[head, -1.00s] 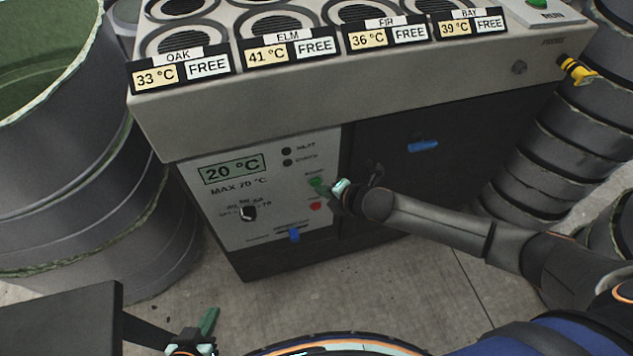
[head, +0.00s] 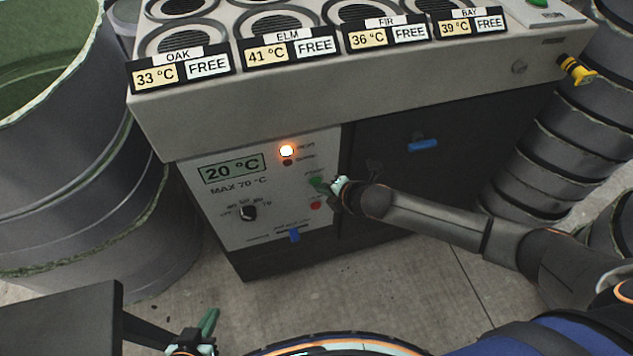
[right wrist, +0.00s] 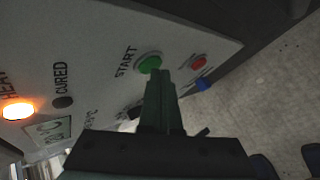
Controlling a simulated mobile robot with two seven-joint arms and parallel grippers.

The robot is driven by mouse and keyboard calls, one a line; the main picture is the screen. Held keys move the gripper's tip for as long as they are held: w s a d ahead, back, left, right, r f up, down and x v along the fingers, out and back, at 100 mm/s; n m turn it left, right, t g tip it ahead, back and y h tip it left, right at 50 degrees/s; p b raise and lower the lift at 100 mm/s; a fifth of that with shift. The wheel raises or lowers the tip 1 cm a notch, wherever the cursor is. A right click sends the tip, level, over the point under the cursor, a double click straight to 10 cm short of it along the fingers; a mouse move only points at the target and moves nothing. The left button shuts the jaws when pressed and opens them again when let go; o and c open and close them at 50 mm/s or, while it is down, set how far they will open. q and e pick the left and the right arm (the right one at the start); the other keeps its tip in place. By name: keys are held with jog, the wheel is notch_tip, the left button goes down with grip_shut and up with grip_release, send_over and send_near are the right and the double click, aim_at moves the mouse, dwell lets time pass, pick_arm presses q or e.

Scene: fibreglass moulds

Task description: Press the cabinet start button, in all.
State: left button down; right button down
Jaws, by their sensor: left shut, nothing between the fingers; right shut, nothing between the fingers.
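The cabinet's control panel (head: 222,222) has a display reading 20 °C, a dial, and a lit orange HEAT lamp (head: 287,151). The dark CURED lamp (right wrist: 62,102) is beside it. The green start button (right wrist: 149,63) has START printed beside it in the right wrist view. My right gripper (right wrist: 157,78) is shut and empty, its fingertips at the lower edge of the button; I cannot tell whether they touch. In the head view the right gripper (head: 334,186) partly covers the button. My left gripper (head: 205,335) is shut and empty, low at the left, away from the cabinet.
A red button (right wrist: 199,62) is close beside the green one. A blue latch (head: 294,235) is lower on the panel, and a blue handle (head: 423,145) is on the dark door. Grey round moulds (head: 75,200) stand left; stacked rings (head: 570,140) stand right.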

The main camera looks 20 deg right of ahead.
dwell(0.4)
jog(key=shift+s+p, duration=0.6)
jog(key=shift+s, duration=0.15)
jog(key=shift+s, duration=0.1)
jog(key=shift+s+d+p, duration=0.15)
jog(key=shift+s+p, duration=1.15)
jog(key=shift+s, duration=1.15)
